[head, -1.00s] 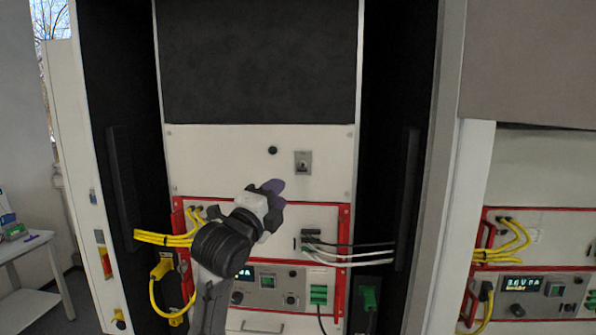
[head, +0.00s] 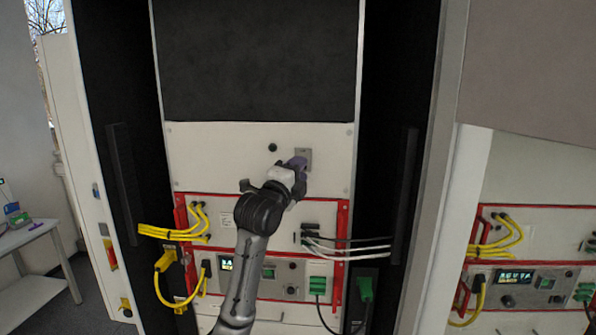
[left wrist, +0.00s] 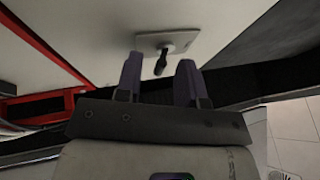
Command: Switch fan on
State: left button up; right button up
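The switch (head: 304,152) is a small grey plate on the white upper panel, partly covered by my gripper in the head view. In the left wrist view the switch plate (left wrist: 178,38) shows with a dark lever (left wrist: 160,66) sticking out from it. My left gripper (head: 299,165) has its purple fingers at the switch. In the left wrist view the fingers (left wrist: 160,64) are apart, and the lever shows in the gap between them; whether they touch it I cannot tell. My right gripper is not in view.
A small black round part (head: 272,147) sits left of the switch. Below are red-framed units with yellow cables (head: 180,235), white cables (head: 350,252) and a display (head: 227,264). Dark cabinet walls (head: 385,150) stand on both sides. A white table (head: 30,236) is far left.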

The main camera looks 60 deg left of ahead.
pick_arm(q)
grip_shut()
jog(key=shift+a+r+n+g+h+p, duration=0.1)
jog(key=shift+r+n+g+h+p, duration=0.55)
jog(key=shift+g+h+p, duration=0.55)
jog(key=shift+r+n+g+h+p, duration=0.65)
jog(key=shift+g+p, duration=0.2)
jog(key=shift+g, duration=0.75)
jog(key=shift+a+r+n+g+h+p, duration=0.1)
jog(key=shift+r+n+g+h+p, duration=0.55)
jog(key=shift+g+h+p, duration=0.55)
jog(key=shift+w+f+g, duration=0.1)
jog(key=shift+g, duration=0.2)
